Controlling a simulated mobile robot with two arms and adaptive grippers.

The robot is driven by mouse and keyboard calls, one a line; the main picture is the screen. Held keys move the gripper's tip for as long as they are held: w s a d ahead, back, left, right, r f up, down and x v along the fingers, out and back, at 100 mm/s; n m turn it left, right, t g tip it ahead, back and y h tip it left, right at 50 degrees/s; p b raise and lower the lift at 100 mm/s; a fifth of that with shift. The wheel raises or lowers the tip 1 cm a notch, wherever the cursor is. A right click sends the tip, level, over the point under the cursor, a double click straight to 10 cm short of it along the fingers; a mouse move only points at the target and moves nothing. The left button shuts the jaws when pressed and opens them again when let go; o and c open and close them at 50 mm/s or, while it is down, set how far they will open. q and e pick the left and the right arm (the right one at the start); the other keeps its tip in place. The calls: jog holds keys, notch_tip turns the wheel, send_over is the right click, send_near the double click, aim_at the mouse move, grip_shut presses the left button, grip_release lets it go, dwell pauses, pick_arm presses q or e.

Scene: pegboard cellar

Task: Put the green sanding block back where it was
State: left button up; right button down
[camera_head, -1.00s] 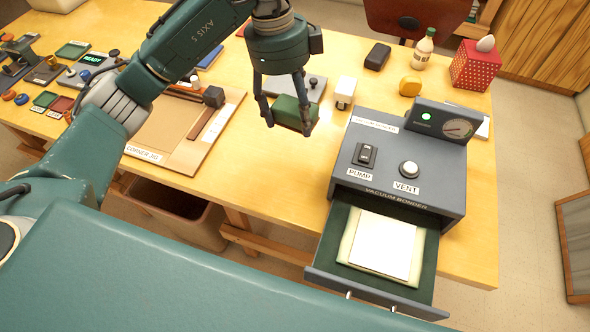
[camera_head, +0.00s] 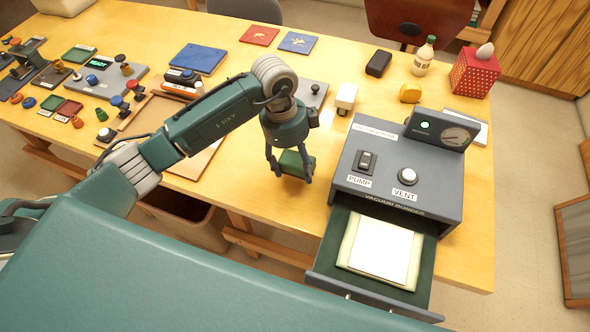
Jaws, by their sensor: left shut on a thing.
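My left gripper (camera_head: 290,172) is shut on the green sanding block (camera_head: 297,161). My right gripper is not in view.
The vacuum bonder (camera_head: 383,213) stands at right, its drawer (camera_head: 322,266) open with a pale plate (camera_head: 380,250) inside. The corner jig (camera_head: 200,163) is partly hidden behind my left arm. A grey plate (camera_head: 312,94) with a knob and a white block (camera_head: 346,97) stand behind the gripper.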

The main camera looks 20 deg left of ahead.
aim_at(295, 173)
pick_arm(q)
notch_tip(295, 173, down, 4)
jog(key=shift+r+p, duration=0.25)
jog(key=shift+p, duration=0.05)
jog(key=shift+f, duration=0.1)
jog(key=shift+f, duration=0.1)
jog(key=o, duration=1.1)
jog(key=shift+o, duration=0.2)
